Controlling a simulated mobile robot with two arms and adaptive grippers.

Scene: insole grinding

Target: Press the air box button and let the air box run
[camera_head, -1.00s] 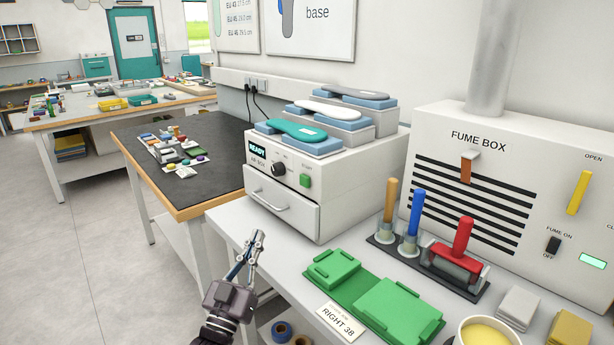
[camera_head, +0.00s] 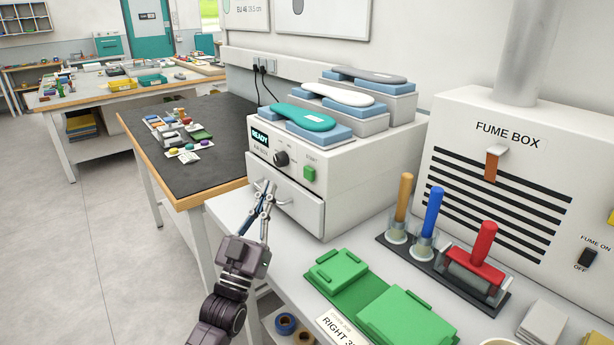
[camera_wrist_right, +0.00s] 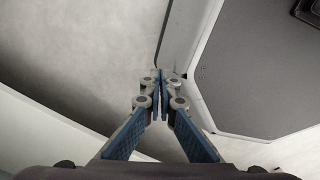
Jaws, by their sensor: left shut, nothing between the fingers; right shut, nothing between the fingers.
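The air box (camera_head: 345,185) is a white box on the bench with a display reading READY (camera_head: 260,138), a dark knob (camera_head: 281,158) and a green start button (camera_head: 310,174) on its front. A drawer (camera_head: 284,199) with a handle sits below the panel. My left gripper (camera_head: 268,186) is shut and empty, its tips in front of the drawer near the handle, below and left of the green button. I cannot tell whether it touches the drawer. My right gripper (camera_wrist_right: 160,75) shows only in the right wrist view, shut and empty.
Insoles on blue blocks, one teal (camera_head: 304,117), stand on the air box. Green molds (camera_head: 408,318), a rack with orange, blue and red handled tools (camera_head: 483,245) and the fume box (camera_head: 520,180) are to the right. A dark-topped table (camera_head: 200,160) is at left.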

